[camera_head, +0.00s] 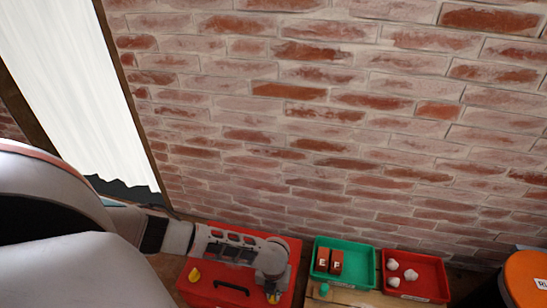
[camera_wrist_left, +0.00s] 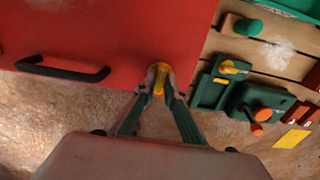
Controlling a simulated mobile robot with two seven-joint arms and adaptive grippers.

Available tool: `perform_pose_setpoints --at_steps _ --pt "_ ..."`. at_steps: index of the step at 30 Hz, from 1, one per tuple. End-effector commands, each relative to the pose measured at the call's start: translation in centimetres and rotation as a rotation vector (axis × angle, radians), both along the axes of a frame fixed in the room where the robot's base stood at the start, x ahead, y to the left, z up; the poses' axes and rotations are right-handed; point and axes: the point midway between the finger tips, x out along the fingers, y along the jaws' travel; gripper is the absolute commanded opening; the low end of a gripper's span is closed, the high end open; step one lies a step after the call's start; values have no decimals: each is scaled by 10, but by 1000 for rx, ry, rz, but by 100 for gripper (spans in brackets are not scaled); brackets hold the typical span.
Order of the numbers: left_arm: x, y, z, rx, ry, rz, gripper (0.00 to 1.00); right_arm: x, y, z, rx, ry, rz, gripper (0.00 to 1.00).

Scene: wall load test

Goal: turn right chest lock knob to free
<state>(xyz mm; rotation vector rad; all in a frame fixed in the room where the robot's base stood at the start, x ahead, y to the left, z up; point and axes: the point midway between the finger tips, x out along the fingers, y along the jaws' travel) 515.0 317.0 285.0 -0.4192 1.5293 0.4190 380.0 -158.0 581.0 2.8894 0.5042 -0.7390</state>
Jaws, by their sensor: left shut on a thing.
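The red chest (camera_head: 217,296) sits low in the head view, against the brick wall, with a black handle (camera_head: 231,287) on it. The left yellow lock knob (camera_head: 194,275) stands free on the chest. My left gripper (camera_head: 272,287) points down at the chest's right side, where the right yellow lock knob (camera_head: 273,297) is mostly covered by it. In the left wrist view, the fingers of my left gripper (camera_wrist_left: 158,82) are closed around the right knob (camera_wrist_left: 159,76) at the edge of the red chest (camera_wrist_left: 120,30). My right gripper is not in view.
Right of the chest are a green tray (camera_head: 318,245) with two brown blocks (camera_head: 329,261) and a red tray (camera_head: 425,262) with white lumps, by a wooden surface (camera_head: 350,298). An orange round top (camera_head: 525,275) stands far right. Green fittings (camera_wrist_left: 212,88) sit near the chest.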

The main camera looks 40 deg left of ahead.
Motion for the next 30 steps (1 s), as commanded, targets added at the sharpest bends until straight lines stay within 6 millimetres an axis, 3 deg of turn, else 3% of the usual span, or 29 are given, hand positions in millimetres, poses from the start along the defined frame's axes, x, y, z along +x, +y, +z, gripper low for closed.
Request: perform_pose_setpoints --at_steps 4,6,7,20,26,30 --pt "0 1 0 2 0 -2 0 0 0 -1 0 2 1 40" --pt "0 1 -1 2 0 -2 24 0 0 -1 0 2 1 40" --pt "0 1 0 2 0 -1 28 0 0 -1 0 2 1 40" --pt "1 0 5 1 -1 -1 28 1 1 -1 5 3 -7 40" --pt "1 1 31 1 -3 -2 28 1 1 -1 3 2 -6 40" --pt "1 1 59 0 -4 -3 28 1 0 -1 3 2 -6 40"
